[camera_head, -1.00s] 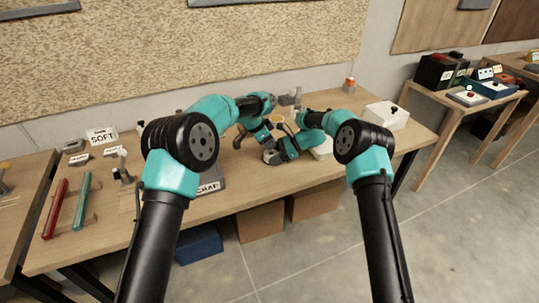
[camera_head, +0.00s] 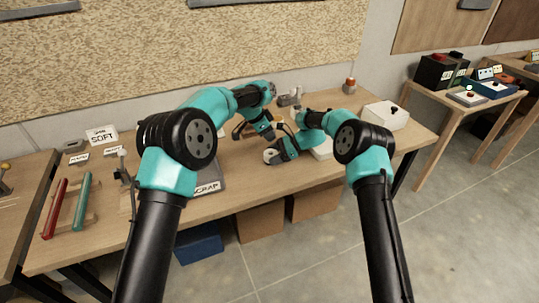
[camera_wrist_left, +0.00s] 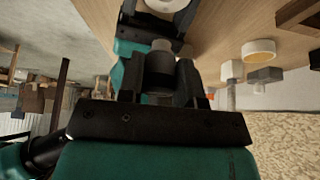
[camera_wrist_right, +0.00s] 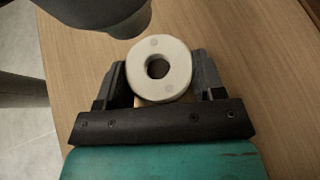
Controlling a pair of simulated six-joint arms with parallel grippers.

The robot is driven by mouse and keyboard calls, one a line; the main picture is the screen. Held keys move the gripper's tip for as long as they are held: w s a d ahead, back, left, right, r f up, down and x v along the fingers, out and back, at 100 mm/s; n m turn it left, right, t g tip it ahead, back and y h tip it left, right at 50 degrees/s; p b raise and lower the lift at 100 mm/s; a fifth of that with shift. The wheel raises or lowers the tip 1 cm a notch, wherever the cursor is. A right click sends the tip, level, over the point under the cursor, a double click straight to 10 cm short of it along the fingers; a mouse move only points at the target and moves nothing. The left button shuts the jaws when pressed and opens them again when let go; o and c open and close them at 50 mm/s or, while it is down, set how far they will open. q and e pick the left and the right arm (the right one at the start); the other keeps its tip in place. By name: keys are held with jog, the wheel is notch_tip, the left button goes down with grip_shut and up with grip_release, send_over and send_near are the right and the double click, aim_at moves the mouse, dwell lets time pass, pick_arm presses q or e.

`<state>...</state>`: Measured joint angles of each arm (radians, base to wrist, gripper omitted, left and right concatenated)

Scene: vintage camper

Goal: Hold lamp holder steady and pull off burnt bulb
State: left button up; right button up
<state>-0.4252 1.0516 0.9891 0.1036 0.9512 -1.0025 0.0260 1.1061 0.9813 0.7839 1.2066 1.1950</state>
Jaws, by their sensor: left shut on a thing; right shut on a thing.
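The lamp holder, a pale round ring with a central hole (camera_wrist_right: 177,83), sits between the fingers of my right gripper (camera_wrist_right: 160,75), which is shut on it. In the head view the lamp holder (camera_head: 271,156) is at the right gripper, low over the table. My left gripper (camera_head: 242,132) is higher up and is shut on a dark, rounded piece with a paler end, seemingly the burnt bulb (camera_wrist_left: 160,72). In the left wrist view the lamp holder (camera_wrist_left: 166,4) shows at the top edge, apart from this piece. Fingers partly hide the held piece.
A grey tray labelled SCRAP (camera_head: 208,178) stands left of the grippers. A SOFT sign (camera_head: 102,135) and small labelled items are farther left. A yellowish round cup (camera_wrist_left: 258,51) shows in the left wrist view.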

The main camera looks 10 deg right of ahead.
jog(key=o, duration=0.8)
jog(key=v, duration=1.2)
pick_arm(q)
jog(key=shift+r, duration=0.1)
